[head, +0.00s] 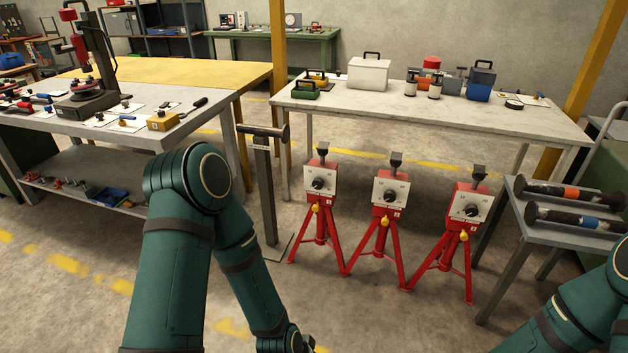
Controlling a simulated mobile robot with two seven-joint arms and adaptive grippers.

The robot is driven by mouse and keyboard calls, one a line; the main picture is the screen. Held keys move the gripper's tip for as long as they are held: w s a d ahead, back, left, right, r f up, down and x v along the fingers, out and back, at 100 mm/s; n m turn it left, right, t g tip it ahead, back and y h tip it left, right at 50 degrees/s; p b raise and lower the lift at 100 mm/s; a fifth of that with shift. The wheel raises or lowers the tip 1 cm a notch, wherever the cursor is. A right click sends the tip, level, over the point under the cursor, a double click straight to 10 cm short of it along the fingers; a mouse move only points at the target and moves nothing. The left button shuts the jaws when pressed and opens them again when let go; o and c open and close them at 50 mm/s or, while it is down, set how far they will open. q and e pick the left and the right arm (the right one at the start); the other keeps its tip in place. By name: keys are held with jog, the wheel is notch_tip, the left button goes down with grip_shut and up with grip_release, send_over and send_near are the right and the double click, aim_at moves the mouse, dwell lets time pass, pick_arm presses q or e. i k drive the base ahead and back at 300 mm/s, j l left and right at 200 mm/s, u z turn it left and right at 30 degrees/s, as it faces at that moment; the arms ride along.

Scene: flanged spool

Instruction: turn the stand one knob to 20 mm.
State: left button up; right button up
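Three red tripod stands stand in a row on the floor in front of the far table: a left stand (319,212), a middle stand (388,215) and a right stand (462,225). Each has a pale dial plate with a black knob: the left knob (318,184), the middle knob (389,196) and the right knob (470,211). The marks and numbers are too small to read, so I cannot tell which is stand one or what any knob is set to. My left arm reaches down to the bottom edge, its gripper out of frame. My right gripper is also out of frame.
A grey post (265,190) with a crossbar stands left of the stands. A small grey table (560,235) at right holds two dark bars with orange and blue bands. The far table (440,110) carries boxes and tools. Floor before the stands is clear.

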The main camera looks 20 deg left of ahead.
aim_at(318, 183)
jog(key=i+j, duration=0.3)
jog(key=j, duration=0.15)
jog(key=i+j, duration=0.3)
jog(key=j, duration=0.15)
jog(key=i+j, duration=0.25)
jog(key=j, duration=0.2)
jog(key=i+j, duration=0.3)
jog(key=j, duration=0.15)
jog(key=i+j+z, duration=0.1)
jog(key=i+j, duration=0.5)
jog(key=j, duration=0.3)
jog(key=i+j, duration=0.25)
jog(key=j, duration=0.2)
jog(key=i+j, duration=0.3)
jog(key=j, duration=0.15)
